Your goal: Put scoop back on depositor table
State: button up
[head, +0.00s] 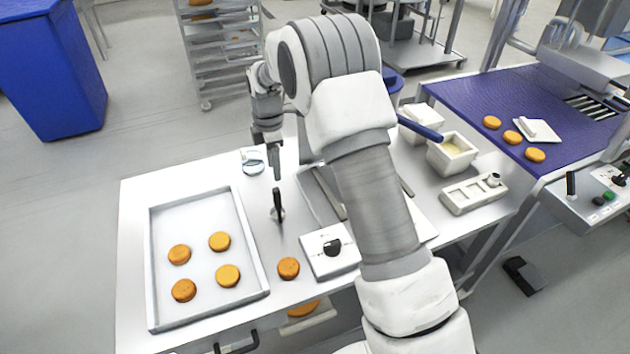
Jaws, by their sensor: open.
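My gripper (268,160) points down over the white table (135,230), above its back middle part. It is open, and nothing shows between its fingers. A small dark-handled tool with a rounded metal part (278,206) is on the table just in front of the gripper, apart from it; it may be the scoop, but it is too small to be sure. A blue-handled tool (420,130) rests across a white tub (452,158) holding pale filling, right of my arm; its far end is hidden by my arm. I cannot tell which table is the depositor table.
A metal tray (155,290) with several orange rounds fills the table's left. A small clear and metal item (252,163) sits beside the gripper. A white scale-like box (328,250) and a loose round (288,268) are in front. A blue conveyor (480,95) stands right.

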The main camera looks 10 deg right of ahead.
jog(key=s+d+r+m+t, duration=0.1)
jog(key=s+d+r+m, duration=0.2)
jog(key=s+r+m, duration=0.5)
jog(key=s+d+r+m+t, duration=0.15)
jog(key=s+d+r, duration=0.3)
jog(key=r, duration=0.65)
jog(key=s+d+r+m+t, duration=0.1)
jog(key=s+m, duration=0.4)
jog(key=s, duration=0.5)
jog(key=s+d+r+m+t, duration=0.1)
jog(key=s+m, duration=0.4)
jog(key=s, duration=0.6)
jog(key=shift+s+d+r+m+t, duration=0.3)
jog(key=shift+d+t, duration=0.25)
jog(key=shift+d, duration=0.55)
jog(key=shift+d, duration=0.1)
